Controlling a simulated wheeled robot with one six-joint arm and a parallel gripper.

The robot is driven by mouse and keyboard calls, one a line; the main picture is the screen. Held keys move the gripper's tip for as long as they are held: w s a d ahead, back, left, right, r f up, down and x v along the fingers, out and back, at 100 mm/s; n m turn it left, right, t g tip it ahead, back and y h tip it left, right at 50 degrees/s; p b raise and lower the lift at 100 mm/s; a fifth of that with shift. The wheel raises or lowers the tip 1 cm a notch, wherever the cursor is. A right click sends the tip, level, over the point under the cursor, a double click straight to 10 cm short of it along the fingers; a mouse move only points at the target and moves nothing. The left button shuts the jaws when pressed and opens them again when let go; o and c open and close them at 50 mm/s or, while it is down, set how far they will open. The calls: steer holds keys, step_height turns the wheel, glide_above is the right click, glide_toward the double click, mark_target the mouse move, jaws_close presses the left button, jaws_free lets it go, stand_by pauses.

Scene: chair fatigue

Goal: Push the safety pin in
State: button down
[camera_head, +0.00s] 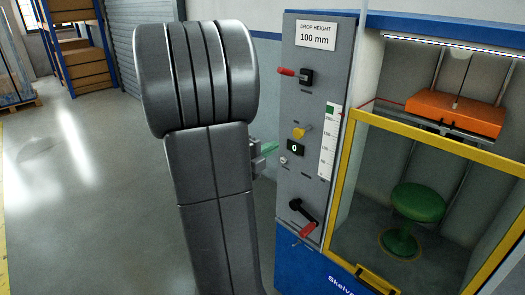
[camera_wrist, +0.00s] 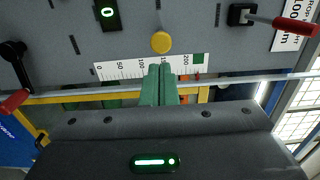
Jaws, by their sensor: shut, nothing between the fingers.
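A round yellow knob (camera_head: 299,133) sits on the grey control panel (camera_head: 295,190), above the "0" counter (camera_head: 295,148). It looks like the safety pin's head, but no label confirms this. In the wrist view the yellow knob (camera_wrist: 161,42) lies just above my fingertips in the picture. My gripper (camera_head: 268,147) has green fingers pointing toward the panel, left of the knob. In the wrist view my gripper (camera_wrist: 159,70) is shut and empty, apparently apart from the knob. My arm hides part of the gripper in the head view.
The panel carries a red-handled lever (camera_head: 287,72) above, a white height scale (camera_head: 330,140) at right and a black crank with red grip (camera_head: 303,217) below. A yellow-framed test cabinet (camera_head: 435,137) encloses a green stool (camera_head: 418,203). Open floor lies left.

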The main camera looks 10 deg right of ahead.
mark_target(297, 134)
steer(key=p+x, duration=0.1)
steer(key=x, duration=0.7)
steer(key=shift+d+p, duration=0.1)
steer(key=shift+p, duration=0.2)
steer(key=b+x, duration=0.1)
steer(key=x, duration=0.2)
steer(key=shift+w+d+f, duration=0.15)
steer(key=shift+w+d, duration=0.15)
steer(key=shift+r, duration=0.3)
steer(key=shift+b, duration=0.3)
